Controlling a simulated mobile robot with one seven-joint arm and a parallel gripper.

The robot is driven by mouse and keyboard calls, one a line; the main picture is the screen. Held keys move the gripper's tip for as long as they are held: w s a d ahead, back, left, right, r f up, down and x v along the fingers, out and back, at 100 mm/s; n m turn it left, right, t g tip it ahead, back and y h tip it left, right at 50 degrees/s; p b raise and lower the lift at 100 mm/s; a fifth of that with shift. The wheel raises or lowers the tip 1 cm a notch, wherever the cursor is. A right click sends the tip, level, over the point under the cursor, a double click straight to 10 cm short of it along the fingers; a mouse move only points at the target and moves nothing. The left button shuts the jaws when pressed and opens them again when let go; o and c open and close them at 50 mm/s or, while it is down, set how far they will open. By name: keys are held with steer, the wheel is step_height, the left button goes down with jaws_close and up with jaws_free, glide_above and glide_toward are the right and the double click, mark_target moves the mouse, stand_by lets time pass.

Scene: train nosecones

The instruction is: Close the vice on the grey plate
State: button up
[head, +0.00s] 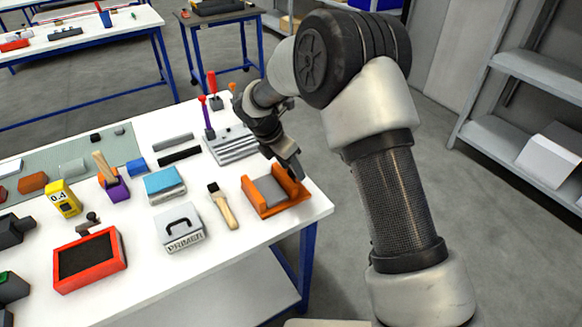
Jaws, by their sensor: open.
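The orange vice (266,207) sits near the right front corner of the white workbench. The grey plate (271,190) lies tilted between its jaws; I cannot tell whether both jaws touch it. My gripper (293,175) points down at the vice's back right side, close to the right jaw. It is open. Its fingertips are small in the picture, and I cannot tell whether they touch the vice.
A brush (222,206), a PRIMER box (180,228) and a blue-topped box (165,185) stand left of the vice. A grey ribbed block (231,144) lies behind it. A red-framed tray (89,260) is at the front left. Shelving (535,75) stands at right.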

steer(key=c, duration=1)
steer(key=shift+w+m+g+h+p, duration=0.15)
steer(key=shift+m+g+h+p, duration=0.35)
steer(key=shift+m, duration=0.7)
steer(key=shift+m+g, duration=0.3)
steer(key=shift+m, duration=0.8)
steer(key=o, duration=1)
steer(key=p+v, duration=0.1)
steer(key=v, duration=1.6)
steer(key=shift+r, duration=0.2)
